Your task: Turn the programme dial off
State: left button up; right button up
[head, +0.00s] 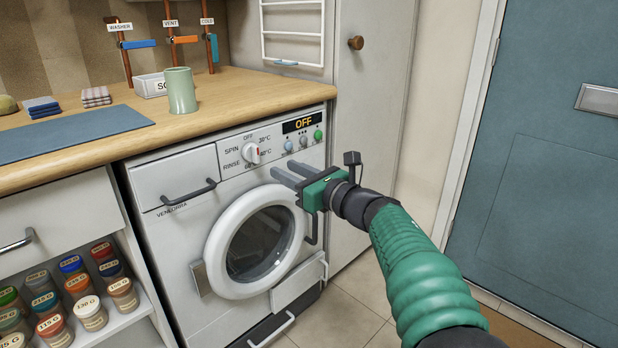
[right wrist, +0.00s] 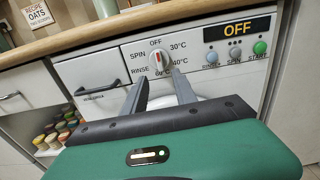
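The programme dial (head: 251,153) is a white knob with a red mark on the washing machine's panel. It also shows in the right wrist view (right wrist: 159,63), where its red mark appears to point up towards OFF. The panel display (head: 302,123) reads OFF. My right gripper (head: 281,168) is open and empty, in front of the machine, below and right of the dial in the head view. In the right wrist view its two fingers (right wrist: 159,78) point towards the dial, which appears between their tips; the dial looks apart from them. My left gripper is not in view.
Three buttons (head: 303,140) sit right of the dial. The round door (head: 222,246) is below and looks shut; the detergent drawer (head: 175,178) is left. A wooden worktop (head: 235,100) with a green cup (head: 181,92) overhangs above. A tall cabinet (head: 370,110) stands right.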

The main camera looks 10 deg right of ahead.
jog(key=p+v, duration=0.1)
jog(key=v, duration=0.6)
